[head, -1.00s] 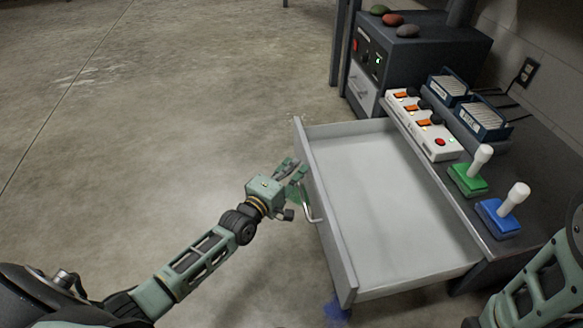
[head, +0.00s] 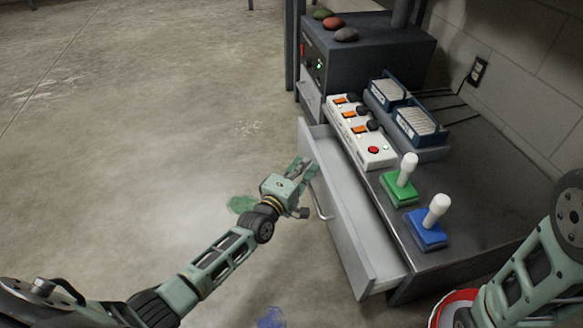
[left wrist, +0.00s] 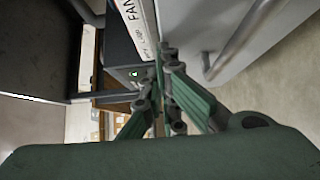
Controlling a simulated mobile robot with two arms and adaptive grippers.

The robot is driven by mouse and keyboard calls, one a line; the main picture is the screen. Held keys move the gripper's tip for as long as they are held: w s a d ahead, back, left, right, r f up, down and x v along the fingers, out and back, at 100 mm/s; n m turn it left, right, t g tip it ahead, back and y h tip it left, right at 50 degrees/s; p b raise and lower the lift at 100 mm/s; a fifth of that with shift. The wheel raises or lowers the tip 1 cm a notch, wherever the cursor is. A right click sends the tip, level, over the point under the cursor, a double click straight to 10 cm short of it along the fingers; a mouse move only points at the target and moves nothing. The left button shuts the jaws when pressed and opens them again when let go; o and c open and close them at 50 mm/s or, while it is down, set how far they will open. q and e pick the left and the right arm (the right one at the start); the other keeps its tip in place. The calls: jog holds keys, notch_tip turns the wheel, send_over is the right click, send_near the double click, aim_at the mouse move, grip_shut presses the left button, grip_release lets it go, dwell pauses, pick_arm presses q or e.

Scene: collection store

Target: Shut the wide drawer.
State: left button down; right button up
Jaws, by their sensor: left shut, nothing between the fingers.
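The wide drawer (head: 345,215) is grey and stands partly open under the dark worktop, with a narrow strip of its pale inside showing. Its bar handle (head: 319,203) is on the front panel and also shows in the left wrist view (left wrist: 226,52). My left gripper (head: 308,167) is shut and empty, at the outer face of the drawer front, beyond the handle. In the left wrist view its fingers (left wrist: 164,62) are together beside the drawer front. Whether they touch the panel I cannot tell. My right gripper is out of view; only my right arm shows.
The worktop (head: 470,185) carries a white switch panel (head: 375,150), a green joystick (head: 398,190), a blue joystick (head: 427,230) and blue boxes (head: 420,127). A dark cabinet (head: 370,65) stands behind. The floor on the left is clear.

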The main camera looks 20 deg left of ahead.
aim_at(321, 164)
pick_arm(q)
jog(key=shift+w+d, duration=0.75)
jog(key=shift+d, duration=0.35)
jog(key=shift+w+d, duration=0.75)
jog(key=shift+d, duration=0.35)
